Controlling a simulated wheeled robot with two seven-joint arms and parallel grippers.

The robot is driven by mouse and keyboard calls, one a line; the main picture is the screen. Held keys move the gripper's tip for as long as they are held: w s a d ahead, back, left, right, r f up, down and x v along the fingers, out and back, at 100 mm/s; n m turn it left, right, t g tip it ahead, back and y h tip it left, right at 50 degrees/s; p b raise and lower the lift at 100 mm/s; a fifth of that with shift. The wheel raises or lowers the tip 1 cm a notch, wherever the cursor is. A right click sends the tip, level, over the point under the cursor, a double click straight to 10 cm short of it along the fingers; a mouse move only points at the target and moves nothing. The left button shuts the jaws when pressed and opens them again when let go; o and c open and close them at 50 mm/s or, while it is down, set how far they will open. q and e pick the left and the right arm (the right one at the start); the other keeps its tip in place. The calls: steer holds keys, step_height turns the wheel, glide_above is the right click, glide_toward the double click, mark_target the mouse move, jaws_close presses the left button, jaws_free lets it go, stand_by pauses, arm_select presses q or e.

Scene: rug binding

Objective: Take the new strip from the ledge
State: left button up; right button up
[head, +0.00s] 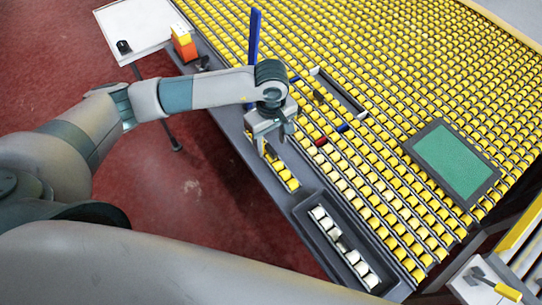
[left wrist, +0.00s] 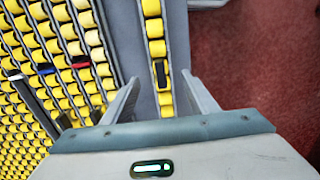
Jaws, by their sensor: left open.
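A strip of yellow rollers (head: 287,180) lies along the grey ledge (head: 238,132) at the front of the roller bed; I take it to be the new strip. In the left wrist view the strip (left wrist: 154,28) runs lengthwise, with a dark piece at its middle. My left gripper (head: 270,142) is open and empty over the ledge, hiding part of the strip in the head view. In the left wrist view the strip lies between the spread fingers of the gripper (left wrist: 160,92), apparently below them. My right gripper is out of view.
A dark tray (head: 299,213) with white rollers stands farther along the ledge. A white side table (head: 130,25) stands at upper left. Red floor is open.

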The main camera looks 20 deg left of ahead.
mark_target(271, 149)
arm_select(q)
steer(key=shift+s+d+f+p, duration=0.1)
steer(key=shift+s+f+p, duration=0.05)
steer(key=shift+f+p, duration=0.55)
steer(key=shift+s+f+p, duration=0.1)
steer(key=shift+f+p, duration=0.45)
steer(key=shift+p, duration=0.1)
step_height(271, 149, down, 2)
steer(key=shift+f, duration=0.25)
steer(key=shift+w, duration=0.1)
jaws_close()
steer(key=shift+r, duration=0.1)
